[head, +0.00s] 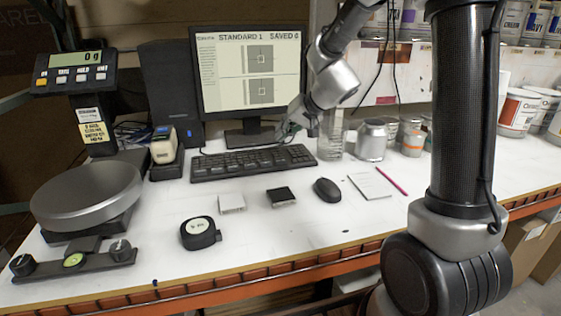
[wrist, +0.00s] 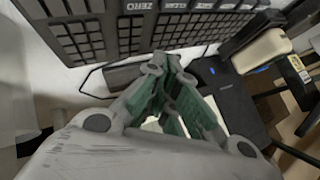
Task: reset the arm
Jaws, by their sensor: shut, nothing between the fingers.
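My gripper (head: 287,131) hangs above the right end of the black keyboard (head: 253,162), in front of the monitor. It is at the end of my bent arm, whose grey links come down from the top of the head view. In the wrist view my gripper (wrist: 172,62) has its green-padded fingers drawn together at the tips, with nothing held between them. Rows of dark keys (wrist: 90,38) lie beyond the fingertips there.
The monitor (head: 250,75) stands close behind my gripper. A clear container (head: 331,135) and a grey can (head: 371,140) stand just to its right. A scale (head: 86,195) is at left.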

